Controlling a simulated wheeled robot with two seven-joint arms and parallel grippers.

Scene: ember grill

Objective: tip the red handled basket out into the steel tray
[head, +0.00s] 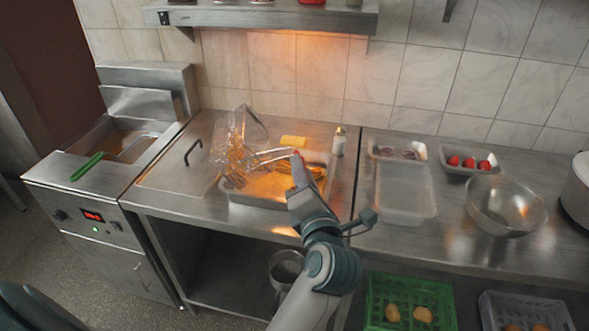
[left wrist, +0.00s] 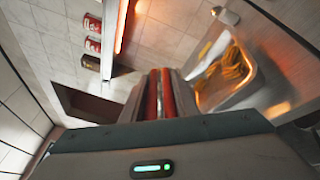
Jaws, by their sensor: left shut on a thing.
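My left gripper (head: 299,168) is shut on the red handle of a wire basket (head: 236,142). In the left wrist view the red handle (left wrist: 158,95) lies between the jaws. The basket is held steeply tilted above the left part of the steel tray (head: 252,200). Golden fries (head: 312,172) lie in the tray, and they also show in the left wrist view (left wrist: 232,68). I cannot tell whether any food is still inside the mesh. My right gripper is not in view.
A fryer (head: 100,215) with a green-handled basket (head: 88,166) stands left. A shaker bottle (head: 339,141) and a yellow block (head: 293,141) are behind the tray. A clear container (head: 405,212) and steel bowl (head: 505,212) are right. A shelf (head: 270,16) hangs above.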

